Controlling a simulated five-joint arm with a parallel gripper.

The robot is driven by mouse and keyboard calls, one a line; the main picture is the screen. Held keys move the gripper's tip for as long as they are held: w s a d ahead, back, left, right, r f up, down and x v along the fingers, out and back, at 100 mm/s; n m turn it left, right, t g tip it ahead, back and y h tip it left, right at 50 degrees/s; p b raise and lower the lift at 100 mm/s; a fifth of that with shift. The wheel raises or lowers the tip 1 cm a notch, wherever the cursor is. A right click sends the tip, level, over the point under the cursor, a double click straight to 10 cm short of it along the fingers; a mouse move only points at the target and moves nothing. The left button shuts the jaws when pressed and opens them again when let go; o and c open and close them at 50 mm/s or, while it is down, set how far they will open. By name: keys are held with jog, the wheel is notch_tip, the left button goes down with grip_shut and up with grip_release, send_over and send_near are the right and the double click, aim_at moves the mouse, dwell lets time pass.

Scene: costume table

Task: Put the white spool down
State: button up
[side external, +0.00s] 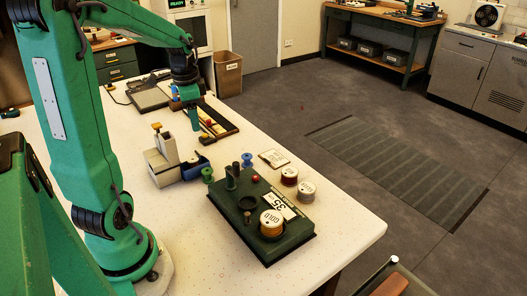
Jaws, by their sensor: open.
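I cannot pick out a plainly white spool for certain. A pale grey-white topped spool (306,191) stands on the table to the right of the dark green box. My gripper (192,118) is open, pointing down over the dark, long tray (222,132) at the back of the table. I see nothing clearly held in it. The tray holds small red and yellow pieces, too small to tell apart. A green spool (207,175) and a blue spool (247,160) stand on the table in front of the tray.
The dark green box (295,230) carries a gold-labelled spool (271,222) and dark posts. A red spool (289,176) and a pale card (273,158) lie to its right. The table's front left is clear.

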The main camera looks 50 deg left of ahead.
jog(key=s+d+r+n+t, duration=0.1)
jog(key=s+d+r+t, duration=0.1)
jog(key=d, duration=0.9)
jog(key=s+d+r+n+t, duration=0.2)
jog(key=s+d+r+t, duration=0.1)
jog(key=d, duration=0.8)
jog(key=shift+s+d+r, duration=0.3)
jog(key=shift+s+r, duration=0.1)
jog(key=shift+s, duration=0.2)
